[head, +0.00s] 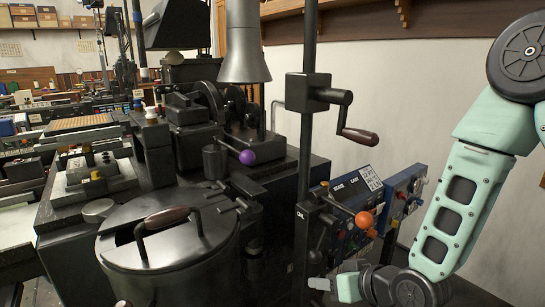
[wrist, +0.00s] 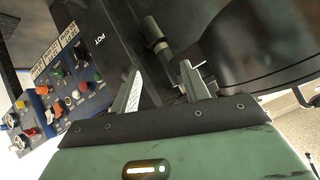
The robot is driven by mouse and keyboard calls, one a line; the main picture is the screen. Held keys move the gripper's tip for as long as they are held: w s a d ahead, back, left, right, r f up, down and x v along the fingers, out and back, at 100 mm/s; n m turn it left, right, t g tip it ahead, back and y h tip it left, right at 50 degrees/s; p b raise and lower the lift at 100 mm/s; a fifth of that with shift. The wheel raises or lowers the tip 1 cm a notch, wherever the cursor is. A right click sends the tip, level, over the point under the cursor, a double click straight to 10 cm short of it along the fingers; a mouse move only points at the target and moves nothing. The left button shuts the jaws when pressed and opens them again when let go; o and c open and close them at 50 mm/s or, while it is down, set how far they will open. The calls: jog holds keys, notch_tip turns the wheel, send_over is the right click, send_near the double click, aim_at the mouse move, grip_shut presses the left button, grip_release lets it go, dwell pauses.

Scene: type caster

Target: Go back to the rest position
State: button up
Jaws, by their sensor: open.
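My gripper (wrist: 163,88) shows in the wrist view with its two fingers spread apart and nothing between them. In the head view my gripper (head: 322,284) is at the lower middle right, partly hidden by the lower edge and my own wrist. It is beside the dark post and below the orange-knobbed lever (head: 364,219). My pale green arm comes down from the right edge.
A type caster with a round lidded pot (head: 172,262) stands at left and centre. A purple-knobbed lever (head: 247,157) and a crank handle (head: 360,136) stick out. A blue control panel (head: 400,196) is close to my arm. Bare wall lies behind.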

jog(key=s+r+n+g+h+p, duration=0.2)
jog(key=s+r+g+h+p, duration=0.1)
jog(key=s+r, duration=0.6)
jog(key=s+d+r+n+g+h+p, duration=0.1)
jog(key=s+r+g, duration=0.4)
jog(key=s+r, duration=0.5)
jog(key=s+n+h+p, duration=0.1)
jog(key=s+h+p, duration=0.1)
jog(key=s, duration=0.2)
jog(key=shift+s+d, duration=0.25)
jog(key=shift+a, duration=0.1)
